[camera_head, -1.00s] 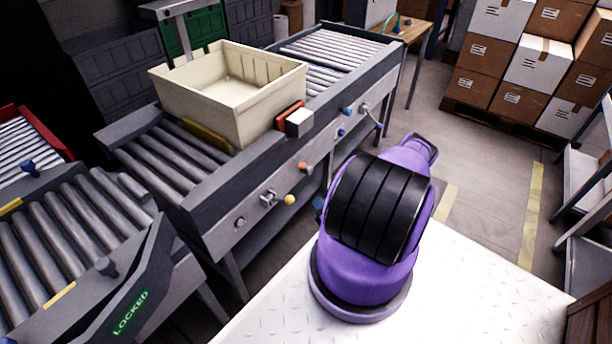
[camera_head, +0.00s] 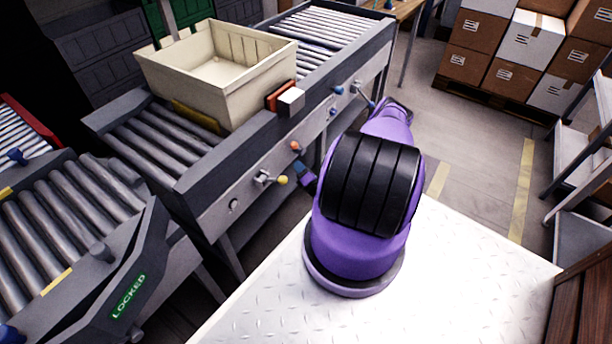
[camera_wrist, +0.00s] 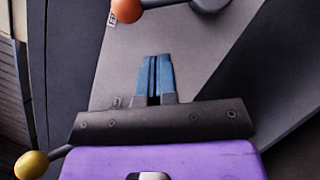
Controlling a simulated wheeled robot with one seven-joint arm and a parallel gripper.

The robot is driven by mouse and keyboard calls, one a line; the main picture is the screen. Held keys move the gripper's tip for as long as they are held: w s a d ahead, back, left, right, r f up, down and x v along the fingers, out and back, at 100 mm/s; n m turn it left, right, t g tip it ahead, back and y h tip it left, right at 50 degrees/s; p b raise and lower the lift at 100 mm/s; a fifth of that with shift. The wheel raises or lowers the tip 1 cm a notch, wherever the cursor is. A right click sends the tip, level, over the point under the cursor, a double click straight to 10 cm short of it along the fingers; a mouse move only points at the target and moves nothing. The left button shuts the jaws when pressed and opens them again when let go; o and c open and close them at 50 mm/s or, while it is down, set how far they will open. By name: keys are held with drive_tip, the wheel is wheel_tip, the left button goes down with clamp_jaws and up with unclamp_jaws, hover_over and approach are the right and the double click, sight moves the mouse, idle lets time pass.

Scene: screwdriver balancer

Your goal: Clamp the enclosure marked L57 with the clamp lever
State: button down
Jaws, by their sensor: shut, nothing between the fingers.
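Several levers are on the side of the grey conveyor frame. A lever with an orange ball knob (camera_head: 296,146) and one with a yellow ball knob (camera_head: 282,180) are close to my gripper (camera_head: 304,176). In the wrist view, my gripper's blue fingers (camera_wrist: 153,78) are together and empty, pointing at the grey panel. The orange knob (camera_wrist: 127,9) is beyond the fingertips at the top, apart from them. The yellow knob (camera_wrist: 31,165) is at lower left beside my gripper's body. I see no readable L57 mark; a small label (camera_wrist: 112,18) near the orange knob is unreadable.
A cream tote (camera_head: 215,75) sits on the roller conveyor (camera_head: 150,145), with a red and white block (camera_head: 286,97) at the rail. Blue-knobbed levers (camera_head: 338,90) are farther along. A green LOCKED sign (camera_head: 128,296) is at lower left. Stacked boxes (camera_head: 530,45) stand at the back right.

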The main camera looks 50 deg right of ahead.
drive_tip(key=shift+w+d+r, duration=0.6)
drive_tip(key=shift+w+d, duration=0.15)
drive_tip(key=shift+d, duration=0.1)
drive_tip(key=shift+w+d+r, duration=0.6)
drive_tip(key=shift+w+d, duration=0.1)
drive_tip(key=shift+d, duration=0.1)
drive_tip(key=shift+s, duration=0.15)
drive_tip(key=shift+d+r+m, duration=0.1)
drive_tip(key=shift+m, duration=0.2)
